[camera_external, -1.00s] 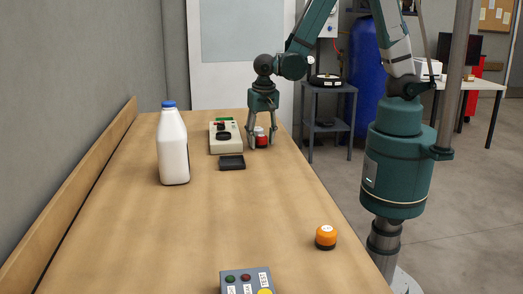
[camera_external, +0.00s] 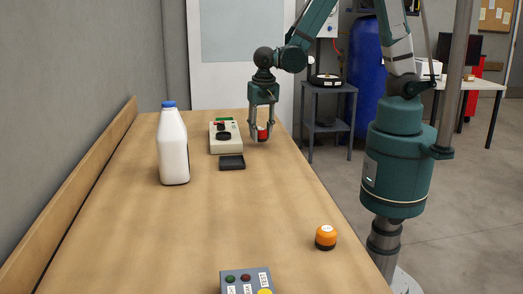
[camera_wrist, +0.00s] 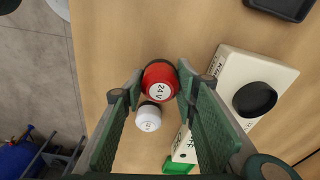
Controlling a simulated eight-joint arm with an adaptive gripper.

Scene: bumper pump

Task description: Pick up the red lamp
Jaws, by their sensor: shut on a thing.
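The red lamp (camera_wrist: 160,82) has a white "24 V" label and sits between my fingertips in the wrist view. My gripper (camera_wrist: 158,84) is shut on it, with a finger on either side. In the external view the red lamp (camera_external: 263,133) shows between the fingers of my gripper (camera_external: 263,137), near the table's far right edge. It seems to be held a little above the table. The fingers partly hide it.
A white lamp (camera_wrist: 148,117) stands close by the red one. A beige box with a black knob (camera_external: 225,143) and a black tray (camera_external: 232,162) are to the left. A white jug (camera_external: 173,150) stands farther left. An orange lamp (camera_external: 326,237) is nearer the camera.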

